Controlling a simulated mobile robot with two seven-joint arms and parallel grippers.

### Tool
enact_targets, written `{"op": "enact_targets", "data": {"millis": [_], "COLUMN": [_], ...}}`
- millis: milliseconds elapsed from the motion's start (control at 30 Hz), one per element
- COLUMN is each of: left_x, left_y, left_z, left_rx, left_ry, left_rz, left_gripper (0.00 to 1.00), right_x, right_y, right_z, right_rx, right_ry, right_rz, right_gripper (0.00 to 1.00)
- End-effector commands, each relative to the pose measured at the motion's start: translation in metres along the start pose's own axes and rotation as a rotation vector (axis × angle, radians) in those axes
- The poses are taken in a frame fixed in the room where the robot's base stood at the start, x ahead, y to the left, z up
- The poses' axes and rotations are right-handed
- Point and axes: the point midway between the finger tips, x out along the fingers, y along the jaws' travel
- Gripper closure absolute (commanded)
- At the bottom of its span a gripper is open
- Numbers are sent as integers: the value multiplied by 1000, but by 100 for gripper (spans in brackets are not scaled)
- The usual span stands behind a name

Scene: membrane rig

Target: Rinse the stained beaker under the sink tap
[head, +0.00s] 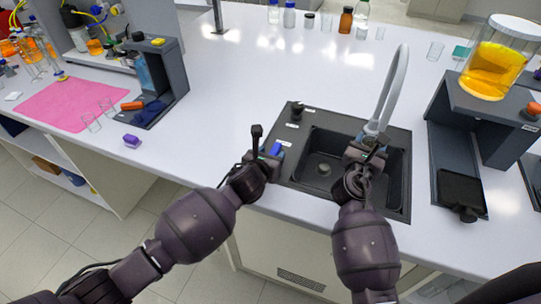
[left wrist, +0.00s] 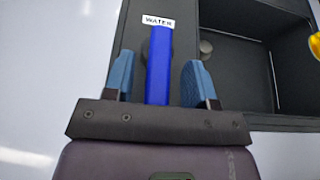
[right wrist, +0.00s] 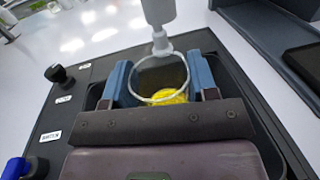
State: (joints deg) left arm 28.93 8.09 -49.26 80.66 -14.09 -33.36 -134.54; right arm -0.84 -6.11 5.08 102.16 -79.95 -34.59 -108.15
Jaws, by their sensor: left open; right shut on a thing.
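The sink tap (head: 393,90) arches over the black sink (head: 300,180). Its nozzle (right wrist: 160,38) hangs right above the beaker's mouth in the right wrist view, and I see no water stream. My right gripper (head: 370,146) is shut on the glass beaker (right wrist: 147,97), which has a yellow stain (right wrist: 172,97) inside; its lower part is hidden. My left gripper (head: 267,153) is open at the sink's left edge. The blue lever (left wrist: 158,65), beside the WATER label (left wrist: 158,21), stands between its fingers with gaps either side. The lever also shows in the head view (head: 276,149).
A black knob (head: 297,110) stands at the sink's back left corner. A dark stand (head: 480,130) bearing a jar of orange liquid (head: 495,65) is close on the right. A pink mat (head: 75,103) lies far left. The counter behind the sink is mostly clear.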

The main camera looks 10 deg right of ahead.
Motion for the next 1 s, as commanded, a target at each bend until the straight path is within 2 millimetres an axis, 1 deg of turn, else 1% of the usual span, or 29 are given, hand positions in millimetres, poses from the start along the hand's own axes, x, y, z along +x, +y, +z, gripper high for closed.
{"op": "enact_targets", "data": {"millis": [333, 367, 600, 700, 1000], "left_x": [2, 2, 2, 2, 3], "left_y": [0, 0, 0, 0, 2], "left_z": [0, 0, 0, 0, 0], "left_rx": [0, 0, 0, 0, 16], "left_ry": [0, 0, 1, 1, -2], "left_rz": [1, 1, 1, 1, -26], "left_gripper": [49, 50, 87, 100, 100], "right_x": [0, 0, 0, 0, 0], "right_y": [0, 0, 0, 0, 0], "right_z": [0, 0, 0, 0, 0], "right_rx": [0, 0, 0, 0, 0], "right_ry": [0, 0, 0, 0, 0], "right_rz": [0, 0, 0, 0, 0], "right_gripper": [71, 71, 71, 71, 71]}}
